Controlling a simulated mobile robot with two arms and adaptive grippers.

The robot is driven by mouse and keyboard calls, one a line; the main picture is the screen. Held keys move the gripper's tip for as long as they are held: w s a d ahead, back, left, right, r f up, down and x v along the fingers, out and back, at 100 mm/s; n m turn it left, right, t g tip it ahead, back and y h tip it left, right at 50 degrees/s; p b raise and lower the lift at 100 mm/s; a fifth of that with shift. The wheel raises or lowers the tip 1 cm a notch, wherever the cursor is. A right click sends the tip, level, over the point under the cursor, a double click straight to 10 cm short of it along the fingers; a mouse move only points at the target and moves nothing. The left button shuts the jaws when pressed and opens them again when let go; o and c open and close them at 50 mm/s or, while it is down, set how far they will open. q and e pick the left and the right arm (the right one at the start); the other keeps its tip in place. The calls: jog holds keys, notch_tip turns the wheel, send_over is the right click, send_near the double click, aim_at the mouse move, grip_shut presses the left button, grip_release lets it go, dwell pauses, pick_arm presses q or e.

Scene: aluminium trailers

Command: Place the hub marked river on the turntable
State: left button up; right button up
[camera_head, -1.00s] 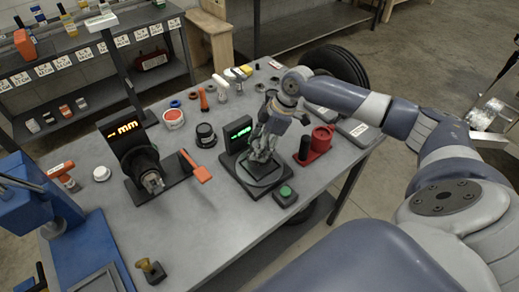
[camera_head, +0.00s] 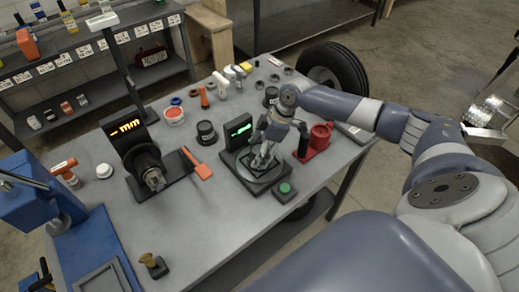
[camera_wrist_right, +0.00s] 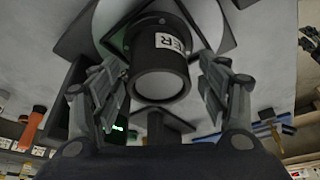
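My right gripper (camera_head: 264,157) is over the turntable (camera_head: 282,174), a round plate on a dark square base with a green-lit display. In the right wrist view, a dark cylindrical hub (camera_wrist_right: 160,75) stands between the fingers of the same gripper (camera_wrist_right: 162,90). Its white label shows only the letters "ER"; the rest is out of sight. A gap shows between the hub and each finger, so the gripper looks open around it. The hub appears to be on the turntable, though contact is hard to see. The head view mostly hides this hub behind the hand. My left gripper is not in view.
The table's front middle is clear.

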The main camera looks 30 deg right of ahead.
jog(key=b+v, duration=0.3)
jog(key=v, duration=0.9)
dwell(0.5)
